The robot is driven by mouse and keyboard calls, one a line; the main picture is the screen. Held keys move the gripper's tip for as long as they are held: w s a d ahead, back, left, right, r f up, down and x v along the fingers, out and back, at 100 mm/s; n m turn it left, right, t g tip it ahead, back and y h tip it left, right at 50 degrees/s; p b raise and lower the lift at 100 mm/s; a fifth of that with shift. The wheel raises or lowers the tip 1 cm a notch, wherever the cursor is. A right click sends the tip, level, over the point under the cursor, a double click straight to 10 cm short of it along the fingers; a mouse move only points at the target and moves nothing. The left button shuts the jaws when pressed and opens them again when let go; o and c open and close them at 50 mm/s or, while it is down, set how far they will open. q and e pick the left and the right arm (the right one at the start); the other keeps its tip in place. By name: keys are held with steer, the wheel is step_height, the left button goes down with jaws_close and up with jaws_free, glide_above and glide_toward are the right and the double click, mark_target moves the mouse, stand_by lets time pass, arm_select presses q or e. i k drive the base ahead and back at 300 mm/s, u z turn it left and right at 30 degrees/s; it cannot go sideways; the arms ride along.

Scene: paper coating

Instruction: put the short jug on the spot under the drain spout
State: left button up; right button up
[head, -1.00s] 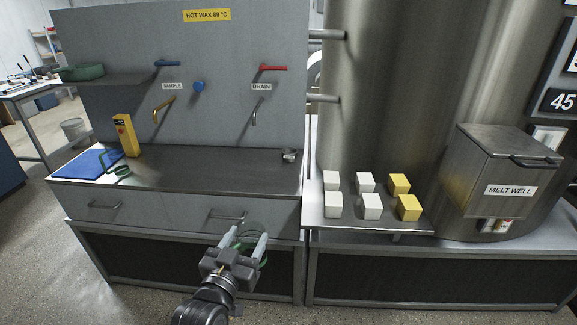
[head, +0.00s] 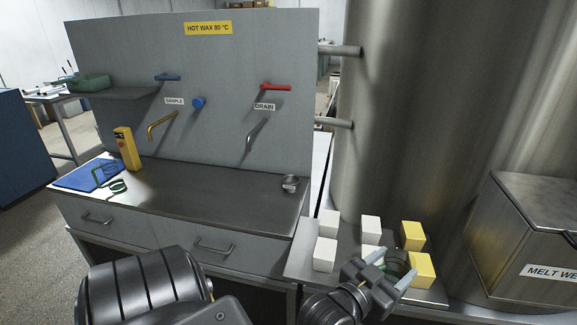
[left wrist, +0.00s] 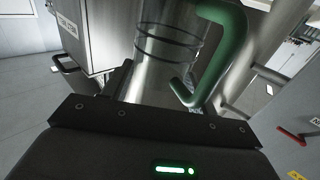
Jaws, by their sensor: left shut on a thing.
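My left gripper (head: 390,290) is at the lower right of the head view, in front of the shelf with the blocks. It is shut on a jug with a green handle (left wrist: 226,45). The jug's shiny, see-through-looking body (left wrist: 168,45) fills the upper middle of the left wrist view. In the head view my gripper hides most of it, so its height is hard to judge. The drain spout (head: 252,133) sticks out of the grey panel under its red lever (head: 275,87). The counter (head: 235,180) below it looks bare; no marked spot shows. My right gripper is not in view.
A small metal cup (head: 290,183) stands at the counter's right end. White blocks (head: 325,255) and yellow blocks (head: 421,270) sit close around my gripper. The counter's middle is clear.

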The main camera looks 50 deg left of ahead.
mark_target(250, 200)
steer(key=u, duration=0.2)
steer(key=i, duration=0.7)
steer(key=u, duration=0.9)
steer(key=i, duration=0.25)
steer(key=u, duration=0.2)
